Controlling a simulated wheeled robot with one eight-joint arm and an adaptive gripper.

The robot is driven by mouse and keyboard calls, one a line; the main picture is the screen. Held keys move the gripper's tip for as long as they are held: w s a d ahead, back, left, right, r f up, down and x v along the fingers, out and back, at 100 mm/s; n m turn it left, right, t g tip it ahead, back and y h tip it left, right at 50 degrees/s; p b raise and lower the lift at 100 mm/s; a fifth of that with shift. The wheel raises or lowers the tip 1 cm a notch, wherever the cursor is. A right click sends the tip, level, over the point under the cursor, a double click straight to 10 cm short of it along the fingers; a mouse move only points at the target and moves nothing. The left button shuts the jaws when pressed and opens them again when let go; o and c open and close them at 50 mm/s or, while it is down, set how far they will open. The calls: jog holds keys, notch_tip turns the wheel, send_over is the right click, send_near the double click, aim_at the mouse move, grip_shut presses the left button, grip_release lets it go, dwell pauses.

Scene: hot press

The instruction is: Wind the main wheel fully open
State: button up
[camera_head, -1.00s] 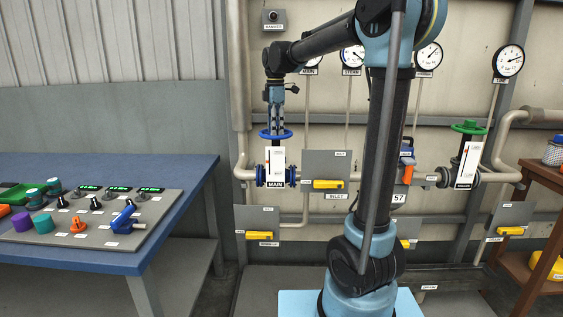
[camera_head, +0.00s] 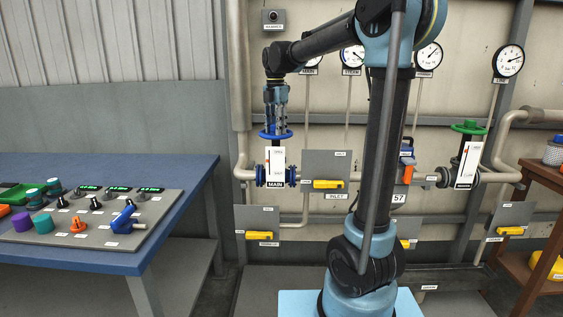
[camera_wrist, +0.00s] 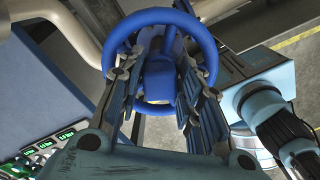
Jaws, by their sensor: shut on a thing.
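The blue main wheel (camera_head: 275,134) lies level on top of the main valve, above a white scale plate (camera_head: 276,162) with a red mark and the label MAIN (camera_head: 274,183). My gripper (camera_head: 275,128) points straight down on the wheel from above. In the wrist view the wheel's blue rim (camera_wrist: 118,38) rings the fingers, and my gripper (camera_wrist: 160,75) has its fingers on either side of the blue hub (camera_wrist: 160,78), shut on it. The exact finger contact is partly hidden.
A green-wheeled valve (camera_head: 468,128) stands to the right. A grey panel with a yellow handle (camera_head: 328,184) sits close to the right of the main valve. A blue table with a control panel (camera_head: 95,220) is at the left. Gauges (camera_head: 508,61) hang on the wall.

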jog(key=n, duration=0.5)
jog(key=shift+w, duration=0.1)
jog(key=o, duration=0.9)
